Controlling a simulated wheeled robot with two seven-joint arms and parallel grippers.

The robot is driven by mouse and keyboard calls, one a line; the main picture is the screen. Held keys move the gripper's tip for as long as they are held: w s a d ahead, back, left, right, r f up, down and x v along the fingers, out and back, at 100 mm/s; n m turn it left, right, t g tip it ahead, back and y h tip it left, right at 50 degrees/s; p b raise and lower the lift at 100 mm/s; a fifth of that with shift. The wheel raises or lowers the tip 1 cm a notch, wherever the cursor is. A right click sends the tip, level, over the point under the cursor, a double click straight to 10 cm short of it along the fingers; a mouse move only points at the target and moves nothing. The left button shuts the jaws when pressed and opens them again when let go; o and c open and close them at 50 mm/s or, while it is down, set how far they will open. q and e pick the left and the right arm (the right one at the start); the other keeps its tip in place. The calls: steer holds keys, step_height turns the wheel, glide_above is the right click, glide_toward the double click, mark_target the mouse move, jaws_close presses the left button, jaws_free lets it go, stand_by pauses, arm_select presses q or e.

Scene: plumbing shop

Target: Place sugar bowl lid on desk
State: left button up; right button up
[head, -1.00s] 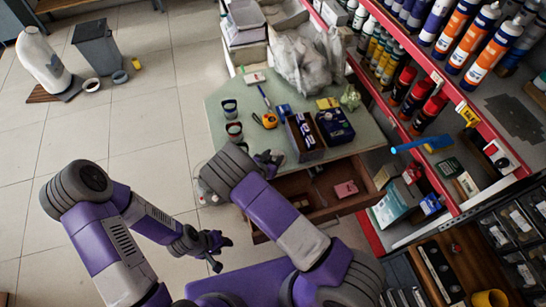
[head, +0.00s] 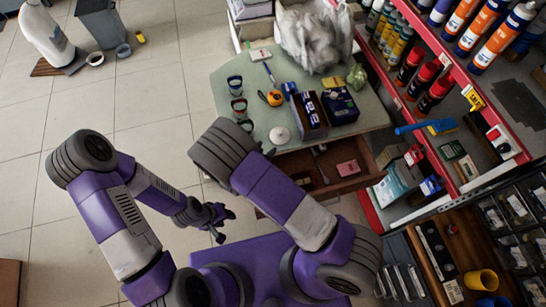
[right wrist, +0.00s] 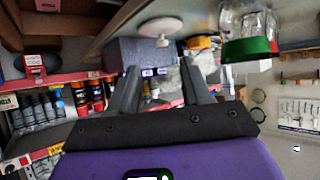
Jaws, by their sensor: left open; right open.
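The sugar bowl lid (head: 279,135), a round white disc, rests on the pale green desk (head: 220,68) near its front edge. The right wrist view also shows a white disc with a small knob (right wrist: 160,27), beyond the fingertips. My right gripper (right wrist: 158,80) is open and empty, apart from the lid. In the head view it is mostly hidden behind my right arm, just below the lid. My left gripper (head: 218,221) is open and empty over the floor, left of the desk.
Small containers (head: 238,106), a tape measure (head: 274,98) and dark boxes (head: 340,105) stand on the desk. An open drawer (head: 318,170) juts out below the desktop. Shelves with bottles (head: 432,85) line the right. The right wrist view shows a glass jar with a green band (right wrist: 250,45) nearby.

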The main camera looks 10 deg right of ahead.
steer(key=s+d+f+n+g+y, duration=0.3)
steer(key=s+f+g+y, duration=0.3)
steer(key=f, duration=0.3)
steer(key=s+a+r+n+g+y, duration=0.1)
steer(key=s+y, duration=0.5)
steer(key=s, duration=0.6)
steer(key=shift+a+n+g, duration=0.5)
steer(key=shift+n+g, duration=0.2)
steer(key=shift+n, duration=0.1)
steer(key=shift+s, duration=0.1)
steer(key=shift+c, duration=0.5)
